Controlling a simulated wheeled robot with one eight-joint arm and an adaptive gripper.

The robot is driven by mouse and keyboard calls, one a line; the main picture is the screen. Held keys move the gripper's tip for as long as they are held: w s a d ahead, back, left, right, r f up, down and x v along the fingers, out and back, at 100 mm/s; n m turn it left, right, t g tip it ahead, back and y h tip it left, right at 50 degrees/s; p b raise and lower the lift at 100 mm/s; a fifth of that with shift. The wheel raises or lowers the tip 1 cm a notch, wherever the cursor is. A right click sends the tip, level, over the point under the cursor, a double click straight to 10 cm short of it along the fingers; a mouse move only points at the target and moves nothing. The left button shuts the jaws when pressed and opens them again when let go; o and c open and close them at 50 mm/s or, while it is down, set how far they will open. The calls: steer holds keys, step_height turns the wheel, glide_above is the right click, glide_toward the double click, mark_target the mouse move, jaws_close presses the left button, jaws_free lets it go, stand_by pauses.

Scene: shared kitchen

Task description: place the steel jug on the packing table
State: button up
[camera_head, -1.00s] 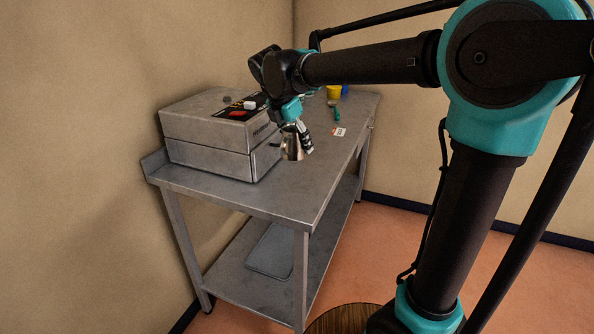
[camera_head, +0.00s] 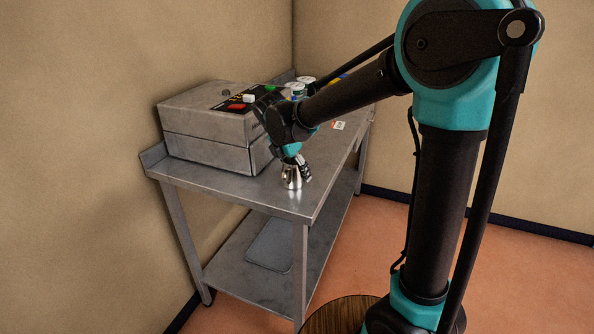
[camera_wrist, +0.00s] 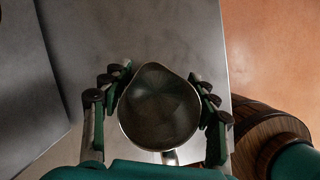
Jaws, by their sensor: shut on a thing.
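The steel jug (camera_head: 291,178) is upright at the front right part of the packing table (camera_head: 240,190), a grey metal table with a lower shelf. Its base appears to be at the tabletop, but I cannot tell for sure whether it touches. My gripper (camera_head: 296,160) is above and around the jug, shut on it. In the wrist view the jug (camera_wrist: 160,108) shows from above, with its open mouth, a spout and a handle toward the bottom. The fingers of my gripper (camera_wrist: 160,100) flank it on both sides. The jug looks empty inside.
A large grey metal box (camera_head: 208,145) stands on the table left of the jug, with small coloured items on top. Several containers (camera_head: 298,86) and a small label (camera_head: 338,125) are farther back. A flat grey tray (camera_head: 270,247) lies on the lower shelf.

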steer(key=o, duration=1.3)
steer(key=shift+f, duration=0.1)
steer(key=shift+o, duration=0.2)
steer(key=v, duration=1.2)
steer(key=d+f+m, duration=0.2)
steer(key=d, duration=0.1)
steer(key=s+d+f+m, duration=0.1)
steer(key=d+f+m, duration=0.1)
steer(key=d, duration=0.1)
steer(key=d+f+m, duration=0.2)
steer(key=d+m, duration=0.1)
steer(key=shift+s+d+f+y, duration=0.15)
steer(key=shift+s+d+y, duration=0.2)
steer(key=shift+d+y, duration=0.05)
steer(key=s+d+f+m+t+y, duration=0.1)
steer(key=s+d+f+m+y, duration=0.1)
steer(key=s+d+f+m, duration=1.2)
steer(key=d+f+m, duration=0.2)
steer(key=m, duration=0.4)
steer(key=shift+s+m, duration=0.3)
